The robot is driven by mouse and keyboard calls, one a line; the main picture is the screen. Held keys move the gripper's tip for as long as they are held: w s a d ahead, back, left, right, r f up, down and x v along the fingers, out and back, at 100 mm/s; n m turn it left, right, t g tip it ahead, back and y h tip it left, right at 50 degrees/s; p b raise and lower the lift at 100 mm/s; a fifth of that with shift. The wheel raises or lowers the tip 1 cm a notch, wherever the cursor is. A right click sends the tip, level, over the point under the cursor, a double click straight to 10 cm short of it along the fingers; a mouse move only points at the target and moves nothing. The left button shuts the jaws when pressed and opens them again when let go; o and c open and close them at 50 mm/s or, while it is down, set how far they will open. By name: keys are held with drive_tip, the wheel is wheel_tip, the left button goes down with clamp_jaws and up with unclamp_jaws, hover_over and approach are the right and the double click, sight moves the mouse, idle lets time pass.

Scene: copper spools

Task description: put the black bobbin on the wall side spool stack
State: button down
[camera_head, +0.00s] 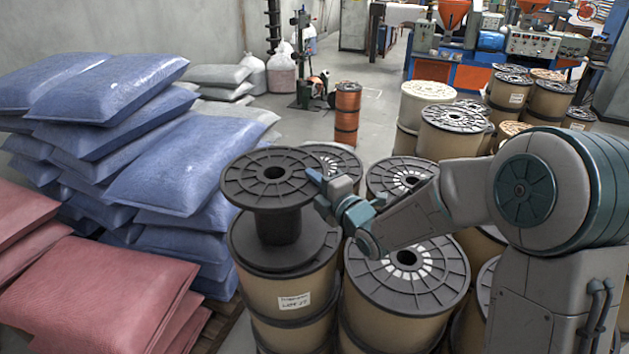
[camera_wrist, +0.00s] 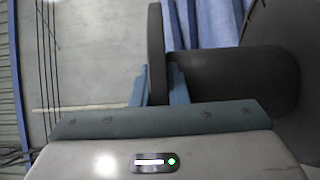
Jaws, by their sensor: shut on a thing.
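The black bobbin (camera_head: 281,226) is empty and upright, with a wide slotted top flange and a bare dark core. It is over the leftmost spool stack (camera_head: 283,302), the one beside the bags, and looks roughly centred. I cannot tell whether it rests on the stack or hangs just above, as its lower end merges with the dark stack top. My gripper (camera_head: 324,184) is shut on the right rim of the top flange. In the wrist view, the fingers (camera_wrist: 159,88) pinch the flange edge, and the bobbin's core (camera_wrist: 232,82) extends to the right.
A second stack (camera_head: 405,280) with a slotted black top stands close on the right, under my arm. More spools (camera_head: 456,120) stand behind. Blue bags (camera_head: 165,165) and red bags (camera_head: 95,280) are piled on the left. A copper spool stack (camera_head: 347,115) stands on open floor farther back.

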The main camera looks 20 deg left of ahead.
drive_tip(key=shift+f, duration=0.35)
drive_tip(key=c, duration=1.4)
unclamp_jaws()
drive_tip(key=shift+c, duration=0.2)
drive_tip(key=shift+s+d, duration=0.1)
drive_tip(key=shift+d, duration=0.05)
